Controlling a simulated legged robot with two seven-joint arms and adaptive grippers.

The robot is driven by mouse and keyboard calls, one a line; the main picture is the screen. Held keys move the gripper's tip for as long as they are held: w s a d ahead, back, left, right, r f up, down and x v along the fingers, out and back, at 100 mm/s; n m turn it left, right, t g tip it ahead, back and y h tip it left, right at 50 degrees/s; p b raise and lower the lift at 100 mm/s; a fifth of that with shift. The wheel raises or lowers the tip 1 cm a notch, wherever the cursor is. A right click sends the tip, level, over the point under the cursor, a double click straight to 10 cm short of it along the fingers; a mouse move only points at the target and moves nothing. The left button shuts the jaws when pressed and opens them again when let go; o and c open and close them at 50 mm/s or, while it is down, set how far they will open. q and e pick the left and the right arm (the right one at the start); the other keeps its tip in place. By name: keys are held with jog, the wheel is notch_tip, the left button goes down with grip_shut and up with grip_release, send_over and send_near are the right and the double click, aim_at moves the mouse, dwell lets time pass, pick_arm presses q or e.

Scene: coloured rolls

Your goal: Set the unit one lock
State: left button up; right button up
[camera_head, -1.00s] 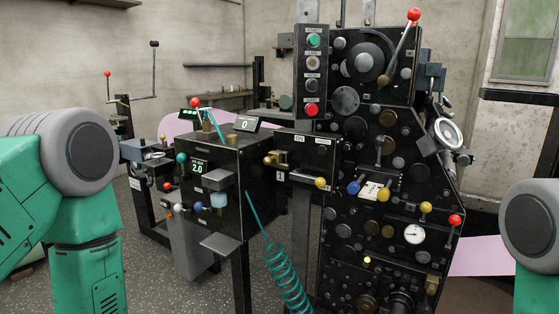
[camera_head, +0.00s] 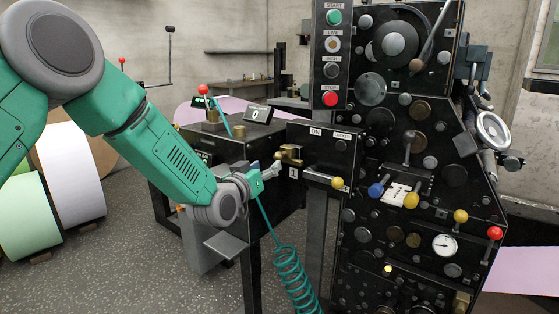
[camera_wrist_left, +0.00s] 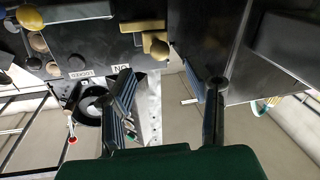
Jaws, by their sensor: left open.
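The lock unit is a black box (camera_head: 318,150) with ON and LOCKED labels, a brass latch (camera_head: 290,154) on its left and a yellow-knobbed lever (camera_head: 338,183) below. My left gripper (camera_head: 274,168) is open just left of the brass latch, and I see no contact. In the left wrist view the labels are upside down; the brass latch (camera_wrist_left: 155,42) lies beyond the open fingers (camera_wrist_left: 168,92), and the yellow knob (camera_wrist_left: 28,18) is at upper left. My right gripper is not in view.
A black unit with a red-knobbed lever (camera_head: 203,90) stands left of the lock, partly behind my arm. A coiled green hose (camera_head: 290,272) hangs below. The large control panel (camera_head: 400,150) stands right. Paper rolls (camera_head: 72,175) lie at far left.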

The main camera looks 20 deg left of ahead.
aim_at(277, 159)
pick_arm(q)
jog(key=shift+w+d+b, duration=0.15)
jog(key=shift+w+d, duration=0.05)
jog(key=shift+w, duration=1.1)
jog(key=shift+w+d+b, duration=0.15)
jog(key=shift+w+b, duration=0.05)
jog(key=shift+w, duration=1.15)
jog(key=shift+w+d+b, duration=0.15)
jog(key=shift+w+d, duration=0.05)
jog(key=shift+w, duration=1.1)
jog(key=shift+d, duration=0.2)
grip_shut()
